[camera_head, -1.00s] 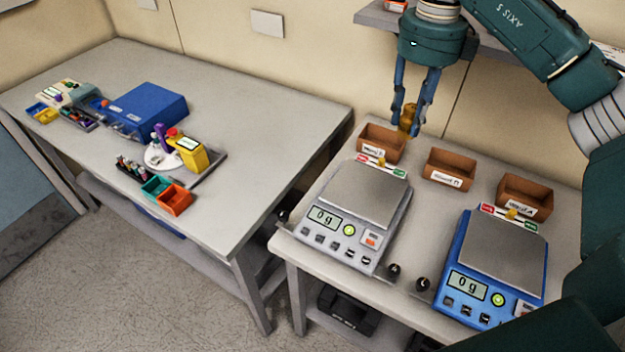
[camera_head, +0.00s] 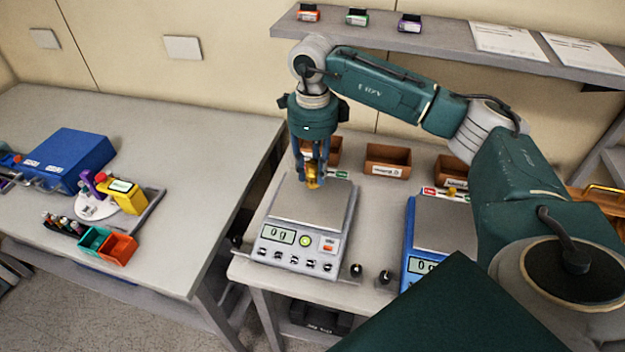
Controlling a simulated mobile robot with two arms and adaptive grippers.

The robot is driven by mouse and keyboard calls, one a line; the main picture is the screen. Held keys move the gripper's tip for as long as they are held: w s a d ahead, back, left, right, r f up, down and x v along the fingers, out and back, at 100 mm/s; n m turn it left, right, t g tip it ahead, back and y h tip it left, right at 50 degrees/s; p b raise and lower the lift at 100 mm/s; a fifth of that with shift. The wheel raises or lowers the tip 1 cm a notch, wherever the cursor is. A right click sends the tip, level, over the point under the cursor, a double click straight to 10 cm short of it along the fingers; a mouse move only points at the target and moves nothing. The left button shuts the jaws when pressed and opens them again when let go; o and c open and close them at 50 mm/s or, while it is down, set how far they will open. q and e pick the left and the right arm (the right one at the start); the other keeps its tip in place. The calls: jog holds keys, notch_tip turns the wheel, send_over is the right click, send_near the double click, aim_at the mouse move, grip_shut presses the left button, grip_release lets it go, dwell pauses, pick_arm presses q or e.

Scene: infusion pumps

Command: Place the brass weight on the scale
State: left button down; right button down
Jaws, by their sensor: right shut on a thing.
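My right gripper (camera_head: 313,178) is shut on the brass weight (camera_head: 313,174) and points down over the back part of the grey scale's plate. The grey scale (camera_head: 310,205) has a bare metal plate, and its display reads 0 g. The weight looks a little above the plate; I cannot tell the exact gap. The blue scale (camera_head: 446,224) stands to the right, partly hidden by my right arm, with an empty plate. My left gripper is not in view.
Brown bins (camera_head: 388,161) stand behind the scales, one partly hidden by my gripper. Two small dark knobs (camera_head: 356,270) are in front, between the scales. A shelf (camera_head: 440,45) runs above. The left table (camera_head: 215,150) holds a blue box (camera_head: 68,160) and small coloured trays.

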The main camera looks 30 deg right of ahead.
aim_at(313, 184)
notch_tip(313, 184, down, 4)
jog(key=shift+f+p, duration=0.25)
jog(key=shift+p, duration=0.35)
jog(key=shift+f, duration=0.3)
jog(key=shift+f, duration=0.2)
jog(key=c, duration=1.4)
grip_release()
jog(key=shift+o, duration=0.2)
jog(key=shift+r, duration=0.15)
